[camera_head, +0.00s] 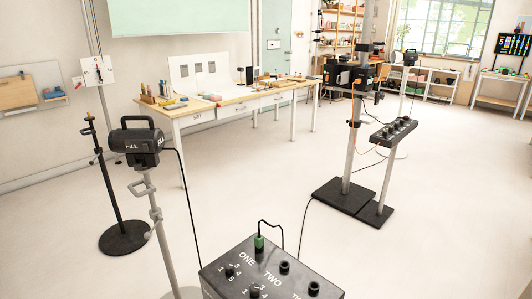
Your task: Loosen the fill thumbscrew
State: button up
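The lower part of the stand runs out of the bottom of the picture. My gripper is not in view.
A black stand (118,236) is at the left. Cables run over the floor. Open floor (440,220) lies at the right.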

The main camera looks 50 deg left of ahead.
aim_at(137, 167)
jog(key=z, duration=1.55)
jog(key=k, duration=2.8)
jog(key=u, duration=1.85)
jog(key=i, duration=0.5)
